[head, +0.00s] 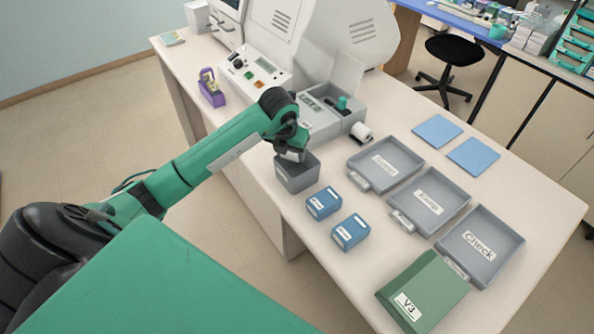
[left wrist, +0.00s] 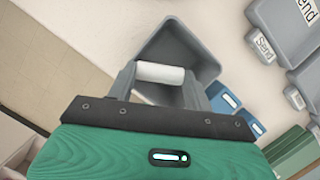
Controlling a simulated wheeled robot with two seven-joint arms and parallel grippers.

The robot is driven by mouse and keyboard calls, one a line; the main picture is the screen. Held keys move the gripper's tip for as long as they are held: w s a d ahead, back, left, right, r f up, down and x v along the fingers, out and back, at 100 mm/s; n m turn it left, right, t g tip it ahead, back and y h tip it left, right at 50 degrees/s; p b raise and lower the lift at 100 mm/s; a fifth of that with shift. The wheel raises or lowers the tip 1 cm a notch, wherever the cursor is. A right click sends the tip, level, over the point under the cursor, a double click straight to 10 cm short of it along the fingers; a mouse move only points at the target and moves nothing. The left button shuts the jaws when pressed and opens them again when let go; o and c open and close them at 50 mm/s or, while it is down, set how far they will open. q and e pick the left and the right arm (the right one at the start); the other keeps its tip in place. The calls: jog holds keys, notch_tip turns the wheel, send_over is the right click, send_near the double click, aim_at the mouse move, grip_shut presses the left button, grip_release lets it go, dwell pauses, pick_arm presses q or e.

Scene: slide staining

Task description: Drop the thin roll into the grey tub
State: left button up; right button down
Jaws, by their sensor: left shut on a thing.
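The grey tub (head: 297,184) stands near the table's left edge, an open-topped box. My left gripper (head: 291,155) is right above its mouth, pointing down. In the left wrist view the gripper (left wrist: 160,82) is shut on the thin roll (left wrist: 160,73), a small white cylinder held crosswise between the fingers. Behind the roll the open tub (left wrist: 203,50) shows, its inside partly hidden by the fingers and roll. In the head view the held roll is mostly hidden by the gripper. My right gripper is not in view.
Another white roll (head: 361,132) lies beside the machine (head: 318,118). Two blue boxes (head: 323,202) (head: 350,231) stand in front of the tub. Grey labelled trays (head: 386,163) (head: 429,200) (head: 480,246) and a green V3 box (head: 424,290) stand to the right. Blue sheets (head: 437,131) lie behind.

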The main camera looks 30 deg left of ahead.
pick_arm(q)
jog(key=o, duration=1)
jog(key=shift+o, duration=0.2)
jog(key=shift+r, duration=0.45)
jog(key=b+v, duration=0.4)
jog(key=v, duration=0.9)
jog(key=shift+s+d, duration=0.1)
